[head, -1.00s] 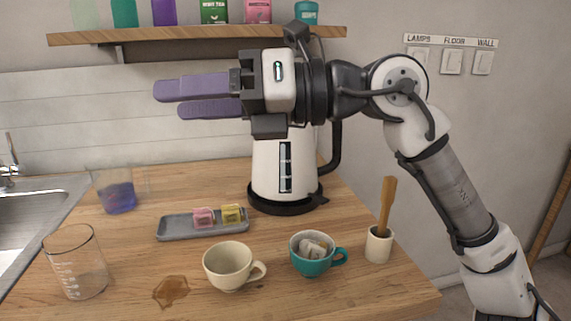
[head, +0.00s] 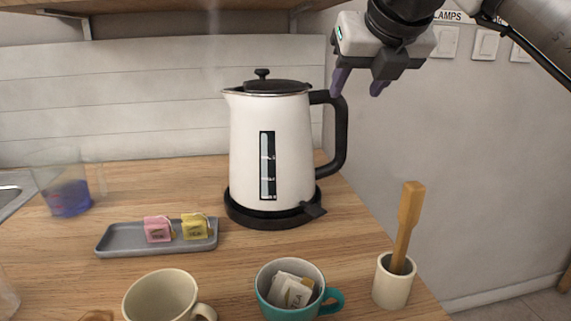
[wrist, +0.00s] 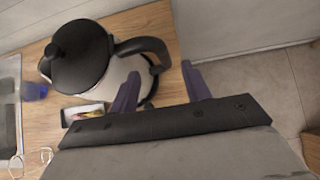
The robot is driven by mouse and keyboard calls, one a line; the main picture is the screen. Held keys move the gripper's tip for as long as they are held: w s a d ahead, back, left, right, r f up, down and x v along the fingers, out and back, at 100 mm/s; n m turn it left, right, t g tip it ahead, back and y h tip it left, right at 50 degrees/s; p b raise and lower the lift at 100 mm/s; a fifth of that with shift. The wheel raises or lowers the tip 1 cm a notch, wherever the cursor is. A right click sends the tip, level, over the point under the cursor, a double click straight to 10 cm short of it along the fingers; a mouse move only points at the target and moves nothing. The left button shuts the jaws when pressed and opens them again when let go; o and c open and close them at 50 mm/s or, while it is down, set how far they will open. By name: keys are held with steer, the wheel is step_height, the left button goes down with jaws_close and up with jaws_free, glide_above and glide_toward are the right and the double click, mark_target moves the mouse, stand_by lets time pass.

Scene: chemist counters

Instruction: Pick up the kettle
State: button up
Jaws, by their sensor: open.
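The white kettle (head: 272,145) with a black lid and black handle (head: 340,135) stands upright on its black base (head: 275,213) on the wooden counter. Its handle points right. My gripper (head: 356,88) is above and to the right of the kettle, fingers pointing down, open and empty. In the wrist view the kettle (wrist: 82,62) is seen from above at the upper left. Its handle (wrist: 143,46) lies just beyond the purple fingers (wrist: 160,87), and I see no contact. The far side of the kettle is hidden.
A grey tray (head: 122,240) with two tea packets is left of the kettle. A cream cup (head: 160,298), a teal cup (head: 290,312) and a holder (head: 392,287) with a wooden utensil stand in front. A shelf (head: 150,5) hangs above. The wall is behind.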

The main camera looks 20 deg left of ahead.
mark_target(344, 116)
steer(key=x, duration=0.3)
steer(key=shift+w+a+f, duration=0.1)
steer(key=shift+f, duration=0.05)
steer(key=shift+d+b+x, duration=0.2)
steer(key=shift+b+x, duration=0.2)
steer(key=shift+x, duration=2.35)
steer(key=shift+f, duration=0.2)
steer(key=shift+c, duration=0.4)
jaws_close()
steer(key=shift+r, duration=0.1)
